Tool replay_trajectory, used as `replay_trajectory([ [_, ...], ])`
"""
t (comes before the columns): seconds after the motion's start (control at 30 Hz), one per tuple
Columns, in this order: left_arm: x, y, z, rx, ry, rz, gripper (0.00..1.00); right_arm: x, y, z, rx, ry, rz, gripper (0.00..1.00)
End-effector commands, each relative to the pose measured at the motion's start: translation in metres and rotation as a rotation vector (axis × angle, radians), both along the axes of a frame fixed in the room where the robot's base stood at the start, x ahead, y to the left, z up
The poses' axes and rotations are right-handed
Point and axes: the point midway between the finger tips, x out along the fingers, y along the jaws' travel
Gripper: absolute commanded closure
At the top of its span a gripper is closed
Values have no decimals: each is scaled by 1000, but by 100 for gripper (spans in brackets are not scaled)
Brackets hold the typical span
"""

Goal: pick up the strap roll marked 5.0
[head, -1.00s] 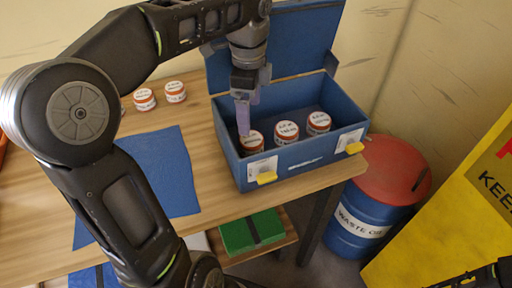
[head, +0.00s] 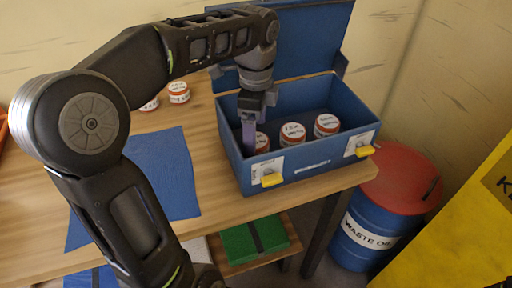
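Three strap rolls with white tops and orange-red sides stand in an open blue box (head: 316,170): a left one (head: 261,142), a middle one (head: 291,134) and a right one (head: 326,125). Their printed marks are too small to read surely, so I cannot tell which is 5.0. My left gripper (head: 249,138) points down into the box at its left end. Its fingers are at the left roll and cover part of it. I cannot tell whether they touch or grip it. My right gripper is out of view.
Two similar rolls (head: 179,92) stand on the wooden table behind my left arm. A blue cloth (head: 165,170) lies left of the box. The raised lid (head: 310,40) is behind it. A waste oil drum (head: 385,210) stands right of the table.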

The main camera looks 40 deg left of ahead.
Motion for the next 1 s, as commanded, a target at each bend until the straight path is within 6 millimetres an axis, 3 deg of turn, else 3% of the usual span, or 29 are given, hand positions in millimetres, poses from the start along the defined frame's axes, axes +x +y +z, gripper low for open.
replay_trajectory([
  [0.27, 0, 0, -2, 0, 0, 0, 17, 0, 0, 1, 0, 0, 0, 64],
  [0.63, 0, 1, -48, 1, 1, -1, 17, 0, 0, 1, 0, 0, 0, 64],
  [1.0, 0, 1, -51, 1, 0, -1, 17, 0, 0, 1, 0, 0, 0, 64],
])
